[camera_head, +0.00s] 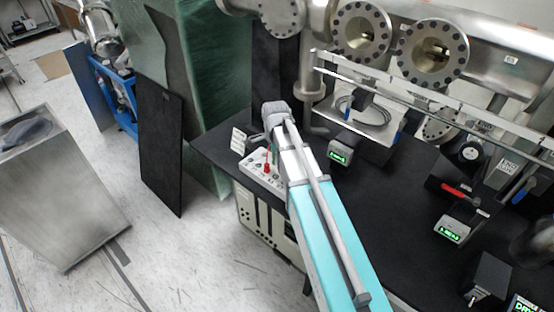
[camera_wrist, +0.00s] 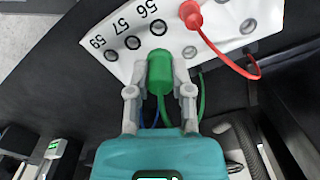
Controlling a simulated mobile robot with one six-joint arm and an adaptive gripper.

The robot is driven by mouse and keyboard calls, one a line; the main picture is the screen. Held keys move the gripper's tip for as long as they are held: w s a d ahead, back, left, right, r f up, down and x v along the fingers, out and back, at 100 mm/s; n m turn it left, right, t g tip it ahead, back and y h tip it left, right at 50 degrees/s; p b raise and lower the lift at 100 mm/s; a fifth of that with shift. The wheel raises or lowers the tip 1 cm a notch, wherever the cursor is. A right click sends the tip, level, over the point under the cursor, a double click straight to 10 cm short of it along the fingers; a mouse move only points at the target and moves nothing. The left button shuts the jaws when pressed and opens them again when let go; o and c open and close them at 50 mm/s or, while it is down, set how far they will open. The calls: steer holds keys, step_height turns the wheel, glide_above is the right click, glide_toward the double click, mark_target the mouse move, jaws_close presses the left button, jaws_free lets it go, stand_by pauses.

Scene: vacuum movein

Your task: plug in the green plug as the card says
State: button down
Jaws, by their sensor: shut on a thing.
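My gripper (camera_wrist: 159,91) is shut on the green plug (camera_wrist: 160,70) in the wrist view, one finger on each side. A green cable trails from the plug back beside my gripper. The plug's front end points at the white socket panel (camera_wrist: 222,22), just below a dark-ringed socket (camera_wrist: 159,27). I cannot tell whether plug and panel touch. Printed numbers 56, 57 and 59 run along the panel's left side by several sockets. In the head view the panel (camera_head: 252,170) is partly behind my arm, which hides my gripper and the green plug. A small white card (camera_head: 238,140) stands behind it, unreadable.
A red plug (camera_wrist: 191,14) sits in the panel, its red cable looping right. The black table (camera_head: 365,215) carries boxes with green displays (camera_head: 340,152). Metal pipework with flanges (camera_head: 362,32) stands behind. A dark board (camera_head: 160,140) leans left of the table.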

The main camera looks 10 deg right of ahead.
steer(key=shift+f, duration=0.15)
stand_by(0.3)
steer(key=shift+f+b, duration=2.4)
steer(key=shift+b, duration=0.1)
steer(key=shift+f+b, duration=1.1)
steer(key=shift+b, duration=0.05)
stand_by(1.0)
steer(key=shift+c, duration=2.2)
jaws_free()
steer(key=shift+s+r, duration=0.1)
